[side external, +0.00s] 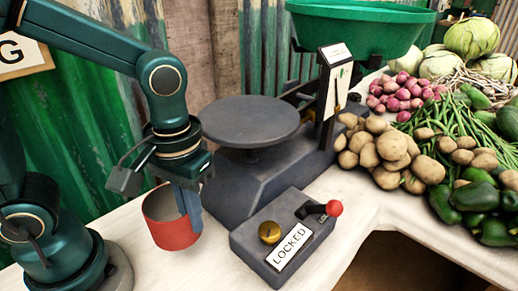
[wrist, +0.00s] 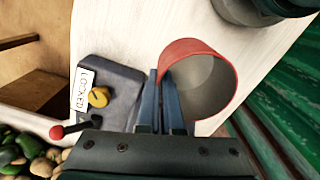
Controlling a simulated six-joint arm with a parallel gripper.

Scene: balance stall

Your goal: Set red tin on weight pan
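The red tin (side external: 166,232) is an open cylinder with a grey inside, upright at the left of the scale. It also shows in the wrist view (wrist: 207,85), mouth toward the camera. My gripper (side external: 191,222) points down at the tin's right side. In the wrist view its two fingers (wrist: 162,78) are close together at the tin's rim, one on each side of the wall, pinching it. Whether the tin's base touches the counter is unclear. The weight pan (side external: 250,122) is a dark round plate on the scale, empty, behind and right of the tin.
A lock box (side external: 284,240) reading LOCKED, with a brass knob and a red-ball lever (side external: 334,208), stands right of the tin. The scale's dark body (side external: 262,180) and upright post (side external: 332,90) are behind. Potatoes (side external: 390,150) and other vegetables fill the right. A green bowl (side external: 365,30) sits at the back.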

